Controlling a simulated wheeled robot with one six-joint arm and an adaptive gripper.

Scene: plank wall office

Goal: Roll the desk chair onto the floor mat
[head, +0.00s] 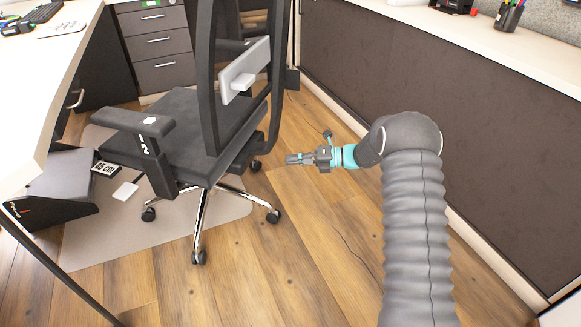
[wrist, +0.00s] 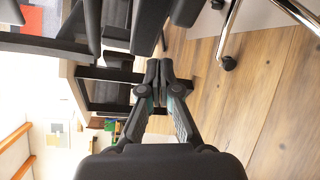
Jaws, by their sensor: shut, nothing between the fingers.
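The desk chair (head: 180,115) is black with a mesh back, a grey plate on the back and chrome legs; it stands upright. The floor mat (head: 120,228) is a pale beige sheet under and left of the chair. The left caster (head: 149,214) is on the mat. The front caster (head: 199,257) and right caster (head: 273,216) are on the wood floor beyond its edge. My gripper (head: 290,159) is shut and empty, right of the chair back and apart from it. In the wrist view my gripper (wrist: 165,75) points toward the chair's dark parts; a caster (wrist: 228,63) shows at upper right.
A white desk (head: 50,75) with drawers (head: 155,45) stands at left and behind. A black box (head: 60,180) and a white card (head: 125,190) are at the mat's left. A dark partition (head: 450,110) runs along the right. The wood floor in front (head: 270,280) is clear.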

